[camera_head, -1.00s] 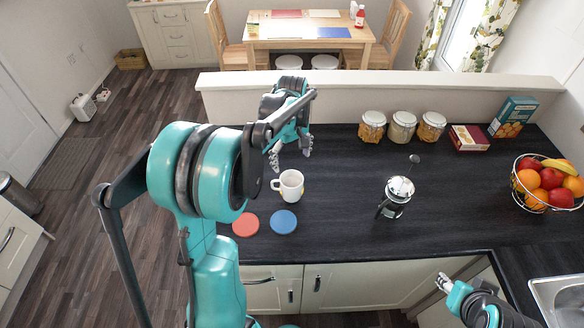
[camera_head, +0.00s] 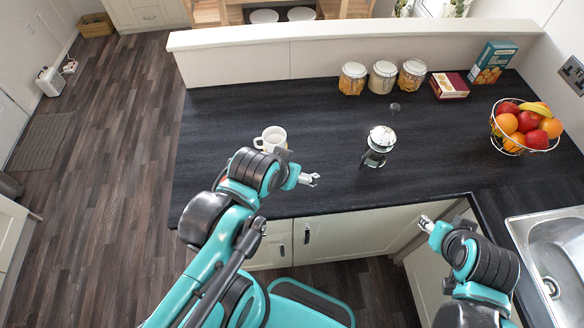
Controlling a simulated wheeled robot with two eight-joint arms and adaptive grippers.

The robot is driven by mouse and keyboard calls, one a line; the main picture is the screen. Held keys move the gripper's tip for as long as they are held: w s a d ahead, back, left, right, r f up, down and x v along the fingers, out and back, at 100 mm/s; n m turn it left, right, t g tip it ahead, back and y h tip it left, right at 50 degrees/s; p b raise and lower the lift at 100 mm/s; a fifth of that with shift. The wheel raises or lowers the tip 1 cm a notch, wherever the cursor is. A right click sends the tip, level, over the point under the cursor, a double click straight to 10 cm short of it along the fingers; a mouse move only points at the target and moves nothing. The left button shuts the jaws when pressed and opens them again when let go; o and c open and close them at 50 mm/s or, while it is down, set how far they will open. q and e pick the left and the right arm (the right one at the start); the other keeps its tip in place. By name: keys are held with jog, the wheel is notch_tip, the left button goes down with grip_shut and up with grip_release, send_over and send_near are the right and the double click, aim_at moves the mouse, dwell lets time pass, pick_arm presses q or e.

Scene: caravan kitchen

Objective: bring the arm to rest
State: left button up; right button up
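My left gripper (camera_head: 311,180) is low over the front part of the dark counter, right of and nearer than the white mug (camera_head: 272,138). It holds nothing that I can see; its fingers are too small in the picture to tell their gap. The mug stands upright, its lower part hidden by my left arm. My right gripper (camera_head: 426,224) is at the counter's front edge, by the corner near the sink. It looks empty, and its finger gap is too small to tell. The coasters are not visible, with my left arm over that area.
A French press (camera_head: 379,142) stands on the counter (camera_head: 330,120) right of the mug. Several jars (camera_head: 382,77), boxes (camera_head: 492,62) and a fruit basket (camera_head: 523,130) stand further back. A sink (camera_head: 556,268) is at the right. The counter's middle is mostly clear.

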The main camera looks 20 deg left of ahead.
jog(key=shift+w, duration=0.1)
notch_tip(320, 180, down, 11)
jog(key=b, duration=1.1)
